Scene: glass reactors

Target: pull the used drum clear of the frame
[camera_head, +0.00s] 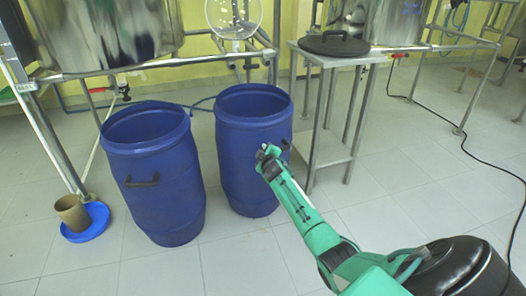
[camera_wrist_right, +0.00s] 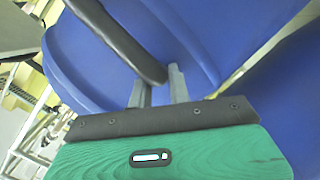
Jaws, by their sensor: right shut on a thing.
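Two blue open-topped drums stand on the tiled floor, the left drum (camera_head: 160,200) and the right drum (camera_head: 240,165), both upright and close together. The pictures do not mark which one is the used drum. My right gripper (camera_head: 268,152) is at the front right side of the right drum. In the right wrist view, the fingers (camera_wrist_right: 160,90) are shut on the dark handle (camera_wrist_right: 118,40) of the blue drum (camera_wrist_right: 75,60). The left drum has a dark handle (camera_head: 141,182) on its front. My left gripper is not in view.
A steel frame (camera_head: 170,62) with metal vessels stands behind the drums. A small steel table (camera_head: 363,59) with a dark lid (camera_head: 334,43) is close right of the right drum. A brown pot (camera_head: 72,212) sits in a blue dish (camera_head: 97,226) at left. Front floor is clear.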

